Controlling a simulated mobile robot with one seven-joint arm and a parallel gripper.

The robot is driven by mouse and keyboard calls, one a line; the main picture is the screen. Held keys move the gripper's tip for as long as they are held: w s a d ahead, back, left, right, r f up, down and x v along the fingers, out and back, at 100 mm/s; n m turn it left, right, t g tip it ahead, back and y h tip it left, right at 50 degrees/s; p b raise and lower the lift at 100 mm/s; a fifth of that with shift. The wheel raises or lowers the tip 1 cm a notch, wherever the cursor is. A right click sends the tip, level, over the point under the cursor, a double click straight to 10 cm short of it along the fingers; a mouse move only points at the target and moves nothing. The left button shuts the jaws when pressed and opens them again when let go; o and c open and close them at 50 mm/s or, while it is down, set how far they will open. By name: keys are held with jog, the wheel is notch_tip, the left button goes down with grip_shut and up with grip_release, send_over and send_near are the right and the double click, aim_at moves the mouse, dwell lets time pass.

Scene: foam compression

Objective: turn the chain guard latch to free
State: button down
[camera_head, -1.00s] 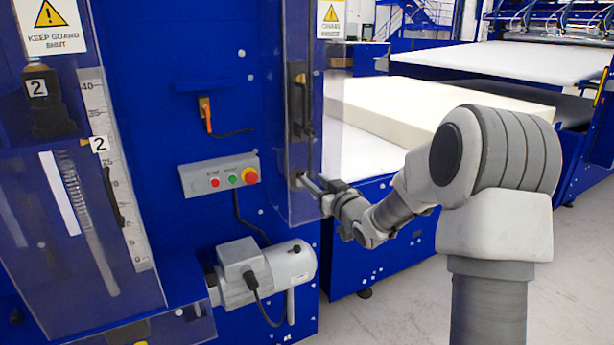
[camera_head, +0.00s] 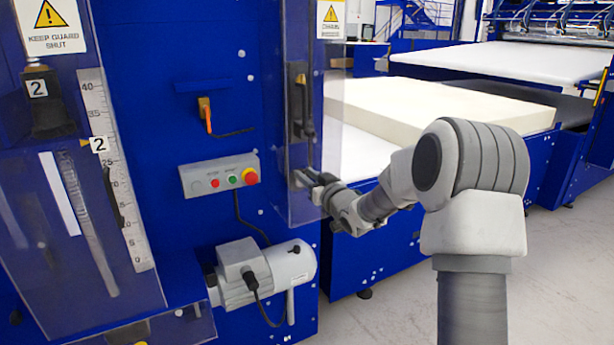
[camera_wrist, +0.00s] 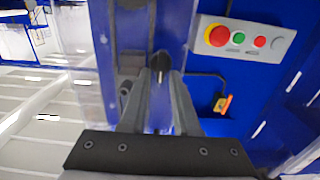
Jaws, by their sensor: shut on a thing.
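The chain guard (camera_head: 303,215) is a clear panel on the side of the blue machine, under a yellow warning label (camera_head: 330,14). A long black handle (camera_head: 298,95) sits on its upper part. My gripper (camera_head: 308,180) is at the guard's lower part, below that handle. In the wrist view my fingers (camera_wrist: 160,85) are closed around the small dark latch knob (camera_wrist: 160,62). The fingers hide most of the latch, and its turned position cannot be read. In the head view the fingertips cover it.
A grey button box (camera_head: 220,176) with a red stop button is left of the guard. A grey motor (camera_head: 265,272) juts out below. A foam block (camera_head: 440,105) lies on the conveyor behind my arm. Open floor (camera_head: 565,270) is at right.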

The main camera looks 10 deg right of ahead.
jog(key=shift+m, duration=0.3)
jog(key=m, duration=0.2)
jog(key=m+p, duration=0.1)
jog(key=shift+d+m+p, duration=0.3)
jog(key=shift+m, duration=0.1)
jog(key=m+p, duration=0.1)
jog(key=m, duration=0.3)
jog(key=shift+w+d+f+m+p, duration=0.2)
jog(key=shift+m+p, duration=0.1)
jog(key=shift+p, duration=0.1)
jog(key=shift+d+f+m+p, duration=0.15)
jog(key=shift+m+p, duration=0.35)
jog(key=shift+m, duration=0.95)
jog(key=shift+a+f+m+p, duration=0.1)
jog(key=shift+f+m+p, duration=0.25)
jog(key=shift+m, duration=1.15)
jog(key=shift+d+f+m+p, duration=0.1)
jog(key=shift+m+p, duration=0.5)
jog(key=shift+m, duration=0.85)
jog(key=c, duration=0.9)
grip_release()
